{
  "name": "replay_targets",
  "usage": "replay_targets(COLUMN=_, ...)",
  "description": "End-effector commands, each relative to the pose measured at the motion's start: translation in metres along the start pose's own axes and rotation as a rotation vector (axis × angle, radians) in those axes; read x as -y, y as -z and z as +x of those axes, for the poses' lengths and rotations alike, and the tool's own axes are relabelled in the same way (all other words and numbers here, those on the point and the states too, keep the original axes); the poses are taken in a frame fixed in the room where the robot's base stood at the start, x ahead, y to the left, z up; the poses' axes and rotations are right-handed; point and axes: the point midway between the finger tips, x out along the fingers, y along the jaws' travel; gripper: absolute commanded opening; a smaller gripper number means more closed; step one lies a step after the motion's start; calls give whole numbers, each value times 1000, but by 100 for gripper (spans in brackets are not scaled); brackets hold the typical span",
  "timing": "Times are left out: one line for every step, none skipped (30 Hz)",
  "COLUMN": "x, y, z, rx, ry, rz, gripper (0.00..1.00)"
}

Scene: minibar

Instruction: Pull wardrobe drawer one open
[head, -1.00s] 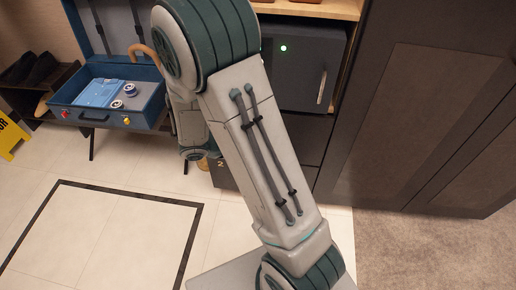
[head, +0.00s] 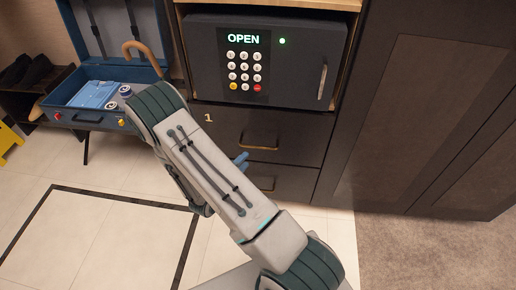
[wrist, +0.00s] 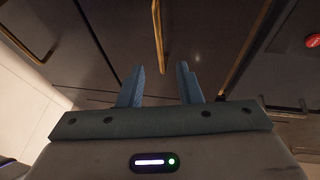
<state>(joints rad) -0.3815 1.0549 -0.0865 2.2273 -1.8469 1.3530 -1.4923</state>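The wardrobe drawer marked 1 (head: 300,129) is a dark front with a thin gold bar handle (head: 259,147), and it looks closed. The handle also shows in the wrist view (wrist: 157,35), standing upright in that picture just beyond my fingertips. My gripper (wrist: 160,72) is open, with two blue fingers apart and nothing between them. In the head view, a blue fingertip (head: 241,158) shows just left of and below the handle, and my arm hides the rest of the gripper.
A lower drawer (head: 295,183) sits beneath, partly hidden by my arm. Above is a safe (head: 305,75) reading OPEN. A tall dark door (head: 420,120) stands at the right. An open blue suitcase (head: 85,120) is at the left. The tiled floor in front is clear.

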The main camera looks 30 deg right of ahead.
Motion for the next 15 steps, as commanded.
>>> replay_targets(x=-2, y=1, z=13, rx=-6, ry=0, rz=2, gripper=32)
replay_targets(x=-2, y=1, z=19, rx=-5, ry=-1, rz=3, gripper=32)
replay_targets(x=-2, y=2, z=28, rx=-6, ry=0, rz=4, gripper=32)
replay_targets(x=-2, y=1, z=35, rx=-5, ry=0, rz=4, gripper=32)
replay_targets(x=-2, y=2, z=42, rx=-7, ry=0, rz=4, gripper=32)
replay_targets(x=-2, y=2, z=50, rx=-5, ry=0, rz=3, gripper=32)
replay_targets(x=-1, y=2, z=56, rx=-7, ry=1, rz=3, gripper=32)
replay_targets(x=-2, y=1, z=62, rx=-5, ry=0, rz=4, gripper=32)
replay_targets(x=-2, y=2, z=70, rx=-6, ry=-1, rz=4, gripper=32)
replay_targets(x=-2, y=1, z=75, rx=-5, ry=-1, rz=4, gripper=32)
replay_targets(x=-1, y=1, z=79, rx=-4, ry=-1, rz=4, gripper=32)
replay_targets(x=-1, y=1, z=85, rx=-5, ry=-1, rz=4, gripper=32)
replay_targets(x=-1, y=1, z=89, rx=-4, ry=-1, rz=4, gripper=32)
replay_targets(x=-1, y=1, z=92, rx=-3, ry=-1, rz=3, gripper=32)
replay_targets(x=-1, y=1, z=96, rx=-4, ry=-1, rz=4, gripper=32)
